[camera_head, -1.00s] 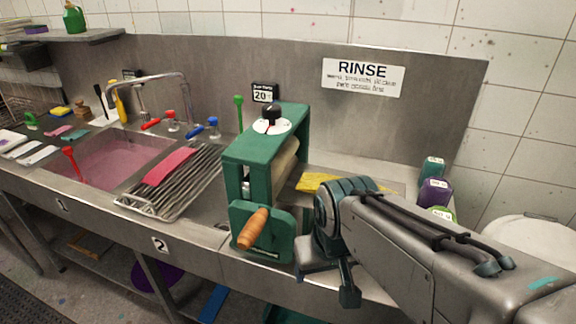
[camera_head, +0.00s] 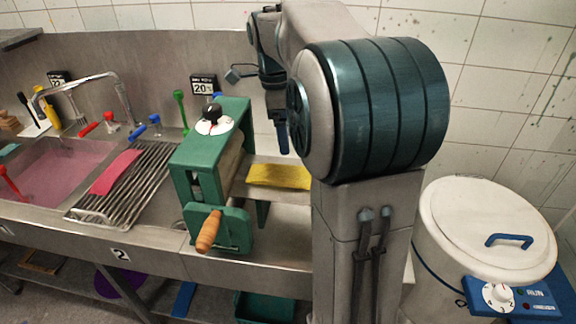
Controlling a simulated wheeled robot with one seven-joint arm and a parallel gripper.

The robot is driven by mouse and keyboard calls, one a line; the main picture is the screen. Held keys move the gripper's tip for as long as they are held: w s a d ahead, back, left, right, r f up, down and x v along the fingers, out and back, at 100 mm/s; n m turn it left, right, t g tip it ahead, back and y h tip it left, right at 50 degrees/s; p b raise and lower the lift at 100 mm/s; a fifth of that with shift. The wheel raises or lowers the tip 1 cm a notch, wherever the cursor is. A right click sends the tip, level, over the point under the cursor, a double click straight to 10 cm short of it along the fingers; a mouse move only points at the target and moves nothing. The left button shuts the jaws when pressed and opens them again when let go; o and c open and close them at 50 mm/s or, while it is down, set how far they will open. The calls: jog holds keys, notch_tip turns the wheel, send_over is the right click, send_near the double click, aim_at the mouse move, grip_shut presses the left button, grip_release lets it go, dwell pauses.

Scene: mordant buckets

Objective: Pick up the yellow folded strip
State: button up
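The yellow folded strip (camera_head: 280,177) lies flat on a light metal shelf (camera_head: 272,163) at the right side of the green wringer (camera_head: 214,165). My arm's large joint covers the space right of the strip and may hide its right end.
The wringer has an orange-brown crank handle (camera_head: 209,231). A metal rack (camera_head: 125,180) with a pink strip (camera_head: 116,172) and a sink of pink liquid (camera_head: 60,170) lie to the left. A white lidded drum (camera_head: 480,235) stands at the right. A steel backsplash rises behind.

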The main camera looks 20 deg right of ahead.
jog(key=w+d+m, duration=0.1)
jog(key=m, duration=0.1)
send_over(294, 174)
jog(key=a, duration=0.1)
notch_tip(294, 174, down, 8)
jog(key=shift+r+p, duration=0.1)
jog(key=shift+p, duration=0.25)
jog(key=shift+d+f+p, duration=0.2)
jog(key=shift+f+p, duration=0.15)
jog(key=shift+f, duration=1)
jog(key=shift+d+f+p, duration=0.15)
jog(key=shift+f+p, duration=0.2)
jog(key=shift+f, duration=0.95)
jog(key=c, duration=1.1)
